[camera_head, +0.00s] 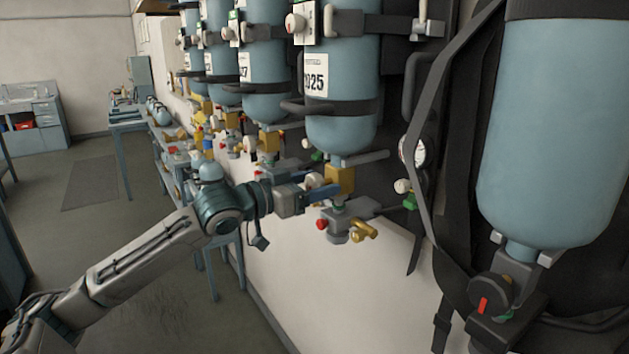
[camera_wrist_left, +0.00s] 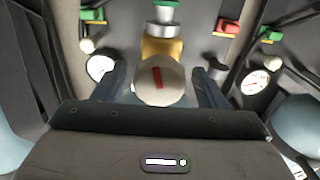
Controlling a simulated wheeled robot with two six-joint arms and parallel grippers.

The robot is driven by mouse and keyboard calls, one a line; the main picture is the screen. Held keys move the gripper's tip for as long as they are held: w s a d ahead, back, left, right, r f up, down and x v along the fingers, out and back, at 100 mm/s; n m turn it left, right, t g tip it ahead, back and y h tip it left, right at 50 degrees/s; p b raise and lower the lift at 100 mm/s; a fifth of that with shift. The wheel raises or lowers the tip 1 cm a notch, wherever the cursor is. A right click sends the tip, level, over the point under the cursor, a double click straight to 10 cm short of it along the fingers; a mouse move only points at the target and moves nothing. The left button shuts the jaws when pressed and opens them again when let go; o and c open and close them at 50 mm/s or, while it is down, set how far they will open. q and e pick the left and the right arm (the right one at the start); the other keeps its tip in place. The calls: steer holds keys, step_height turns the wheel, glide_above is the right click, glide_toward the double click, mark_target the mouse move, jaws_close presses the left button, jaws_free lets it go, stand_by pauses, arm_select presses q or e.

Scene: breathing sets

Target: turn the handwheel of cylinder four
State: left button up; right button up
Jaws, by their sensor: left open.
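A row of blue cylinders hangs valve-down on the wall; the one labelled 2025 (camera_head: 345,105) has a brass valve body (camera_head: 341,179) below it. I cannot read which cylinder is number four. My left gripper (camera_head: 325,193) is at this valve. In the left wrist view a pale round handwheel (camera_wrist_left: 160,82) with a red mark faces the camera, in front of a brass body (camera_wrist_left: 163,48). It lies between the open fingers of my left gripper (camera_wrist_left: 162,88), one on each side. Contact cannot be told. In the head view my gripper partly hides the handwheel. My right gripper is not shown.
A gauge (camera_head: 414,151) and hoses are between the two. Benches (camera_head: 127,122) stand at the back left; the floor (camera_head: 75,230) at left is open.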

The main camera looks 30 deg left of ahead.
arm_select(q)
steer(key=c, duration=1)
steer(key=shift+r+m+p, duration=0.15)
steer(key=shift+m+p, duration=0.65)
steer(key=shift+m, duration=0.8)
steer(key=o, duration=1)
steer(key=shift+f, duration=0.2)
